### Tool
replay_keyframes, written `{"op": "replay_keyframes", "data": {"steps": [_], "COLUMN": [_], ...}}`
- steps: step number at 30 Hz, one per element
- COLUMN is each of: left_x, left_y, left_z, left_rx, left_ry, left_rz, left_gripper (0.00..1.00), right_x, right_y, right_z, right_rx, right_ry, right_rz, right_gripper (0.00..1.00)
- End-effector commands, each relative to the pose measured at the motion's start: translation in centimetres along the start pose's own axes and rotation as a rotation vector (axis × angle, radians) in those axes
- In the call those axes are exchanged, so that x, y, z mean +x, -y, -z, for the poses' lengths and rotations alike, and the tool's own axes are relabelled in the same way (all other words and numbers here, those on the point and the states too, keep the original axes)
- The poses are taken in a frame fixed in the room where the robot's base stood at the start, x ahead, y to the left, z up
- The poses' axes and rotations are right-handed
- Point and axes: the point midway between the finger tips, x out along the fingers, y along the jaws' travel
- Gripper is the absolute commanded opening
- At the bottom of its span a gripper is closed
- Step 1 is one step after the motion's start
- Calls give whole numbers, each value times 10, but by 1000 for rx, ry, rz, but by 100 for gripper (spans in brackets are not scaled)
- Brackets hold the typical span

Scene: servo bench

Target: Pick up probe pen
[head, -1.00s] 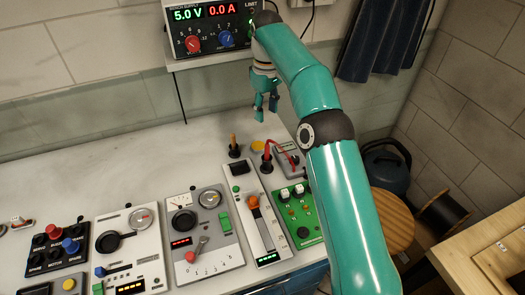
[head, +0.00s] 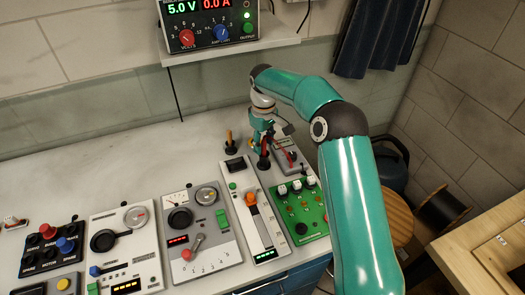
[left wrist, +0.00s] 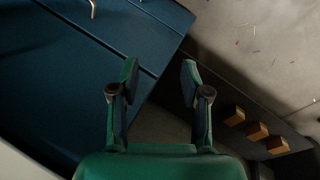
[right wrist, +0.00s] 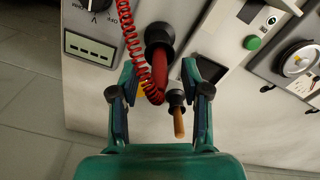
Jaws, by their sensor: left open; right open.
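The red probe pen (right wrist: 188,72) stands in a black holder (right wrist: 160,36) at the back of the bench, with a coiled red cord (right wrist: 129,45) beside it. In the head view the pen (head: 264,149) is partly hidden by my right gripper (head: 263,137). That gripper is open just above the pen. In the right wrist view the pen lies between the spread fingers (right wrist: 167,76), and I cannot tell whether they touch it. My left gripper (left wrist: 159,76) is open and empty beside a blue cabinet front; it is outside the head view.
A wooden-handled tool (head: 230,138) stands in a second black holder just left of the pen. A grey meter box (head: 289,155) is close on the right. Slider (head: 257,225) and green switch (head: 302,205) panels lie in front. The bench's back left is clear.

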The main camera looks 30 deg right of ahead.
Motion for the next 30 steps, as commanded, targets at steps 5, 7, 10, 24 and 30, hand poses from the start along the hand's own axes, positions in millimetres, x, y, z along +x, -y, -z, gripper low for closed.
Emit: {"op": "replay_keyframes", "data": {"steps": [5, 7, 10, 24, 30], "left_x": [-4, -4, -4, -4, -4], "left_y": [-2, -2, -1, -1, -1], "left_z": [0, 0, 0, 0, 0], "left_rx": [0, 0, 0, 0, 0], "left_ry": [0, 0, 0, 0, 0], "left_rz": [0, 0, 0, 0, 0], "left_gripper": [47, 47, 47, 47, 47], "right_x": [17, 19, 19, 18, 18], "right_y": [0, -1, -1, 0, 0], "right_z": [0, 0, 0, 0, 0], "right_rx": [1, 1, 1, 0, 0], "right_ry": [1, 0, -1, -1, -1], "right_rz": [0, -1, -1, -1, -1], "right_gripper": [47, 47, 47, 0, 0]}}
